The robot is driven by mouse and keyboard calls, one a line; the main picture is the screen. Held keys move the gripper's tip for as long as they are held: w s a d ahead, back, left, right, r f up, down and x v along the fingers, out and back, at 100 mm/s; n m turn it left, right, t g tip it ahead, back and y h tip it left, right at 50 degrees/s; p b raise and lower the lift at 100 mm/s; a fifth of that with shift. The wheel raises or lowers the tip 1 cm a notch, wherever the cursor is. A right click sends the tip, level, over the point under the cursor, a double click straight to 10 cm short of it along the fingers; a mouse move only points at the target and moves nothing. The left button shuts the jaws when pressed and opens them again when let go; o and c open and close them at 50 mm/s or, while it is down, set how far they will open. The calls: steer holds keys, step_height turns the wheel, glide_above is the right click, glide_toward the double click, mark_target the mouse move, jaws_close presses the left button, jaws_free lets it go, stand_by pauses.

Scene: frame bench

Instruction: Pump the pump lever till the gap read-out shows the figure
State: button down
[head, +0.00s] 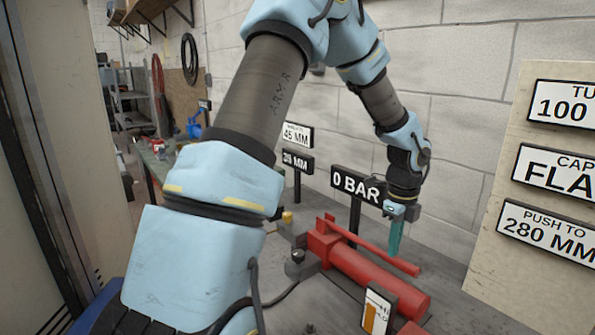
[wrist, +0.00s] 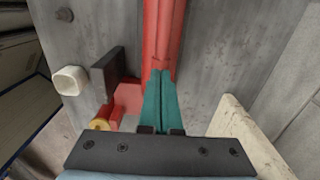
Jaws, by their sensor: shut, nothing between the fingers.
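The red hand pump (head: 380,282) lies on the grey bench. Its lever (head: 375,249), a thin red bar, runs along the top and angles down to the right. My gripper (head: 394,252) points down by the lever, its teal fingers together and empty. In the wrist view the closed fingertips (wrist: 160,72) overlap the red bar; I cannot tell if they touch it. A black gap read-out (head: 298,161) shows MM, its first digit unclear, probably 36. A white sign (head: 298,136) above shows 45 MM. A black gauge sign (head: 357,187) reads 0 BAR.
A board (head: 550,180) with several white signs, one reading PUSH TO 280 MM, stands at the right. A block wall (head: 460,60) is behind the bench. A small orange-and-white panel (head: 377,310) stands before the pump. My arm hides part of the bench.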

step_height(320, 180, up, 8)
steer(key=p, duration=0.8)
steer(key=shift+f, duration=0.2)
stand_by(0.4)
steer(key=shift+f+b, duration=2.35)
steer(key=shift+f, duration=1.65)
step_height(320, 180, up, 8)
steer(key=p, duration=0.7)
steer(key=shift+r+p, duration=0.15)
steer(key=shift+p, duration=0.2)
